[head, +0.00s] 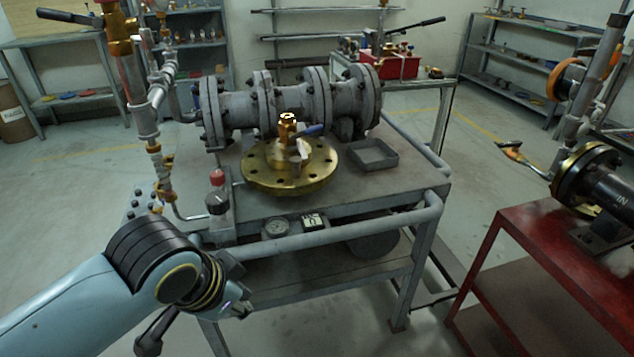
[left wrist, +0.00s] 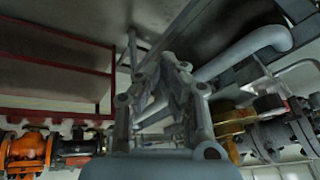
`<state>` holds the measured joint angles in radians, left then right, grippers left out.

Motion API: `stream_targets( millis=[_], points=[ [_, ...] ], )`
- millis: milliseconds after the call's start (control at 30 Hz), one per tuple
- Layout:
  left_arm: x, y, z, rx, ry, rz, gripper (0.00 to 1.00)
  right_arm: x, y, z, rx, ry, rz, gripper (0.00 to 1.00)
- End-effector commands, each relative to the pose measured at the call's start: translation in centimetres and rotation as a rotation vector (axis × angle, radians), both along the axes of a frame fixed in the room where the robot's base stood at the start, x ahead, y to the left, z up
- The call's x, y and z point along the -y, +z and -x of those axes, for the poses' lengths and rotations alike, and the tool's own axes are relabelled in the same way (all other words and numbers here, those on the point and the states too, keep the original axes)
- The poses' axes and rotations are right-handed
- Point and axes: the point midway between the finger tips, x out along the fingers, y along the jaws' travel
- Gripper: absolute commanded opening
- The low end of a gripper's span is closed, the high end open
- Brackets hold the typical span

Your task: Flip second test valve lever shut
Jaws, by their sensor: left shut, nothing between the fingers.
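A small brass valve (head: 287,128) with a blue lever (head: 311,130) stands upright on a round brass flange (head: 268,180) on the grey bench. A second lever with an orange handle (head: 509,151) juts left from the dark flanged pipe on the red stand. I cannot tell which lever is the second test valve's. My left gripper (head: 240,306) is below the bench's front rail, low and left of both levers, touching neither. In the left wrist view its fingers (left wrist: 178,68) are shut and empty. My right gripper is out of view.
The grey bench (head: 352,196) carries a large flanged pipe (head: 240,108), a tray (head: 374,154), gauges and thin piping (head: 157,160) on the left. Its front rail (head: 330,226) lies above my left gripper. The red stand (head: 540,235) is at right, with a floor gap between.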

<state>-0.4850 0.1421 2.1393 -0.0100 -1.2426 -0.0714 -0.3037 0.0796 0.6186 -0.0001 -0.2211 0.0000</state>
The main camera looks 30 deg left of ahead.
Motion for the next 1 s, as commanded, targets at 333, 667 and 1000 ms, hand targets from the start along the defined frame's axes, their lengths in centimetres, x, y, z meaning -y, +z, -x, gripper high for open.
stream_targets(
  millis=[333, 667, 1000],
  points=[
    [-3.2, 10.0, -14.3, 0.456, -0.319, -0.285, 0.0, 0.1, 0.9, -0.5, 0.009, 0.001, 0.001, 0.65],
    [-6.0, 15.7, -23.4, 0.764, -0.532, -0.582, 0.0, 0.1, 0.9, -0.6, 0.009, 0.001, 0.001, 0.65],
    [-6.4, 15.4, -27.6, 0.791, -0.545, -0.607, 0.0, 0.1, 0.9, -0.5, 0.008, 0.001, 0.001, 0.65]
  ],
)
